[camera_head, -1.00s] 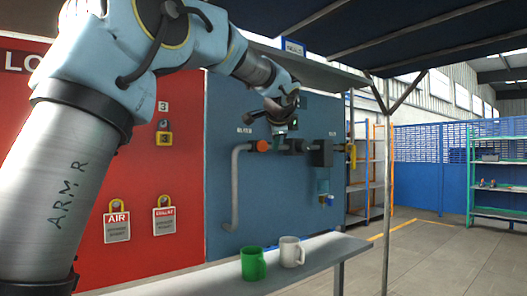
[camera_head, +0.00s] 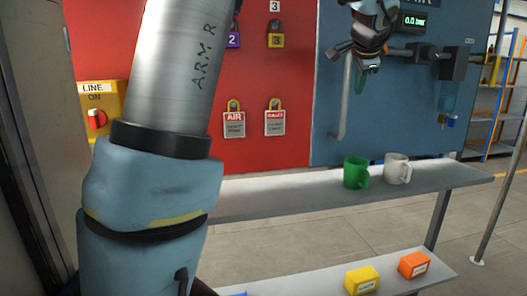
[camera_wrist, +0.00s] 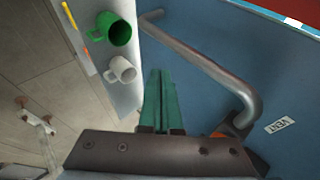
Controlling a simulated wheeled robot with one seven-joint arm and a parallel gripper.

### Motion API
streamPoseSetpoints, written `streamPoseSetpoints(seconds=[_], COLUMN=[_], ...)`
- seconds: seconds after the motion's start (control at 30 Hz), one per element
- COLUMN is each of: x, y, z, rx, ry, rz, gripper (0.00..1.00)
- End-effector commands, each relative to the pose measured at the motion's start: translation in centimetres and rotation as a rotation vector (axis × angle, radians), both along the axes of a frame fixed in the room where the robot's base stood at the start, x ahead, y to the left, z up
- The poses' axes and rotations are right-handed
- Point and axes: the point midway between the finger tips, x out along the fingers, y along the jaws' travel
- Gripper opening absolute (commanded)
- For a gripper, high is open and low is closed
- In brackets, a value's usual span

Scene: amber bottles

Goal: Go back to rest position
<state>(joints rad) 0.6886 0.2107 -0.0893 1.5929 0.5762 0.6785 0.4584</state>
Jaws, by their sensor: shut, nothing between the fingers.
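My gripper (camera_head: 361,82) hangs at the top right of the head view, in front of the blue panel and above the shelf. In the wrist view its two green fingers (camera_wrist: 161,100) lie side by side, shut, with nothing between them. My arm rises on the left of the head view and goes out of frame at the top. A green mug (camera_head: 356,172) and a white mug (camera_head: 397,168) stand upright on the grey shelf (camera_head: 275,196), apart from my gripper. Both mugs also show at the upper left of the wrist view.
A lower shelf holds a yellow box (camera_head: 361,280) and an orange box (camera_head: 413,265). A bent grey pipe (camera_wrist: 215,70) runs along the blue panel close to my fingers. Red panel with padlocks and tags stands behind; a post (camera_head: 503,180) is at right.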

Motion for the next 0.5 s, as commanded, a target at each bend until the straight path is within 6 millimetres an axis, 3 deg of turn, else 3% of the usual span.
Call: streamPoseSetpoints(seconds=[0.03, 0.17, 0.27, 0.37, 0.5], x=[0.2, -0.6, -2.4, -5.1, -10.3], y=[3.3, 10.5, 15.9, 21.3, 27.8], z=[-2.7, -9.0, -13.5, -17.7, -22.8], rx=[-0.017, -0.086, -0.148, -0.215, -0.316], ry=[0.062, 0.212, 0.321, 0.422, 0.546], rz=[0.075, 0.271, 0.440, 0.626, 0.903], gripper=[0.00, 0.00, 0.00, 0.00, 0.00])
